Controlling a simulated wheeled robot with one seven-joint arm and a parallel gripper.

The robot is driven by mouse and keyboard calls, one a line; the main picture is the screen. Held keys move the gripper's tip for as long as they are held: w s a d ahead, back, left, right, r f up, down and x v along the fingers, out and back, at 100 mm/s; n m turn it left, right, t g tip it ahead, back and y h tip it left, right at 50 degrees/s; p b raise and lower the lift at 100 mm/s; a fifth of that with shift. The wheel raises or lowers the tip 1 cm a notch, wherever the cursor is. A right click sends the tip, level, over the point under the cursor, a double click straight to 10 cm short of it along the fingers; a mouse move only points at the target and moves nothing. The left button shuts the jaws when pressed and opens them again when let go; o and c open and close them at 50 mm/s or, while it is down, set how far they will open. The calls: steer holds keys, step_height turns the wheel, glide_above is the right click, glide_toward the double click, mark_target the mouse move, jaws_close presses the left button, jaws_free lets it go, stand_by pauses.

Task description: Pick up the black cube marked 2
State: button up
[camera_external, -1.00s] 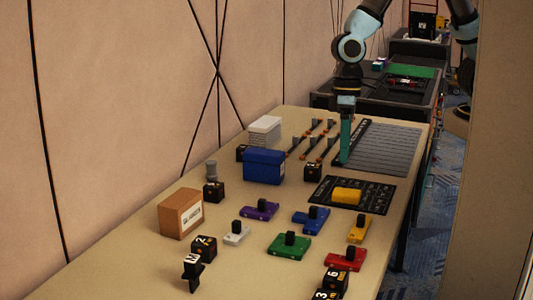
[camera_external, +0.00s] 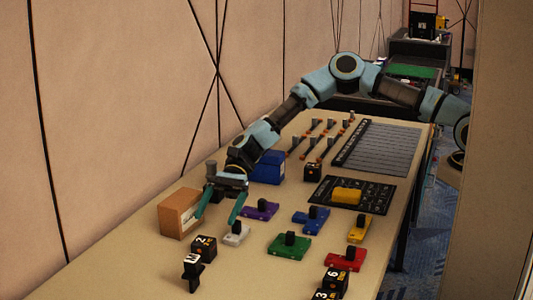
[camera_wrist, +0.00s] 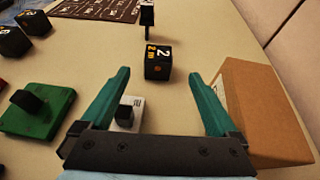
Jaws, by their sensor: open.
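The black cube marked 2 (camera_external: 204,248) sits on the table near its front left, just behind a black piece marked W (camera_external: 192,272). In the wrist view the cube (camera_wrist: 158,62) lies ahead of the fingertips, roughly centred between them, with its white 2 and orange marks showing. My gripper (camera_external: 218,208) is open and empty, above the table between the cardboard box and the white piece, apart from the cube. In the wrist view my gripper's teal fingers (camera_wrist: 168,76) are spread wide.
The cardboard box (camera_external: 180,213) stands close beside my gripper; it fills the right of the wrist view (camera_wrist: 260,110). The white piece (camera_external: 236,234) is low and close by. Purple (camera_external: 260,209) and green (camera_external: 289,246) pieces lie to the right. Bare table surrounds the cube's left side.

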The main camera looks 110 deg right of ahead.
mark_target(204, 245)
steer(key=p+x, duration=0.2)
steer(key=x, duration=0.8)
steer(key=shift+s+f, duration=0.1)
steer(key=shift+f, duration=0.1)
steer(key=c, duration=1.5)
